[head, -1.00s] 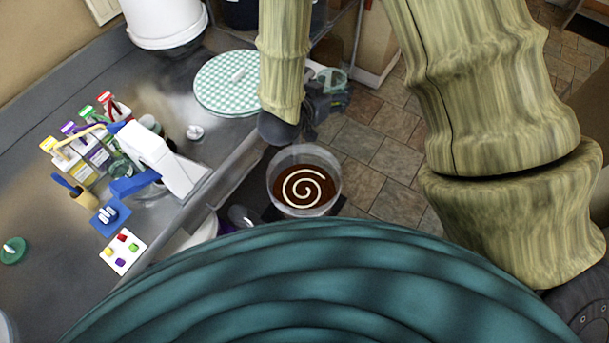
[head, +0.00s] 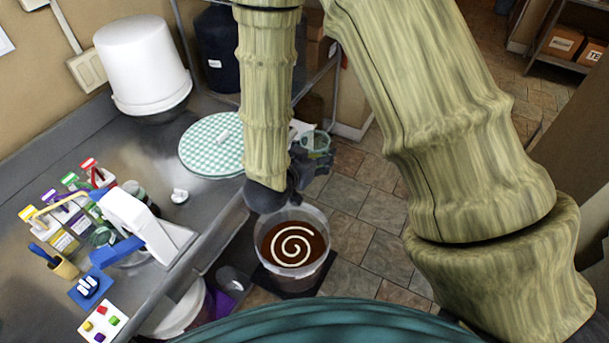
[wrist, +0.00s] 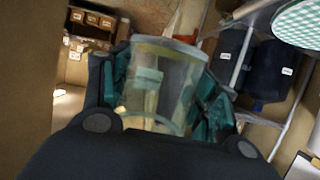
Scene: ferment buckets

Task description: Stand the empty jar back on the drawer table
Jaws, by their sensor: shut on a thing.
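The empty jar is a clear glass cylinder with a greenish tint; it fills the middle of the wrist view (wrist: 160,85) with nothing seen inside. My gripper (wrist: 165,95) is shut on it, with a teal finger on each side. In the head view the jar (head: 318,142) shows small beyond my dark gripper (head: 308,160), held out over the floor to the right of the grey counter. I cannot tell for sure which surface is the drawer table.
A bucket of brown mash with a pale spiral (head: 292,245) stands below my gripper. The grey counter (head: 150,215) bears a white upturned bucket (head: 145,65), a checkered round cloth (head: 212,145), a white-and-blue device (head: 140,225) and several small packets. Shelving stands behind.

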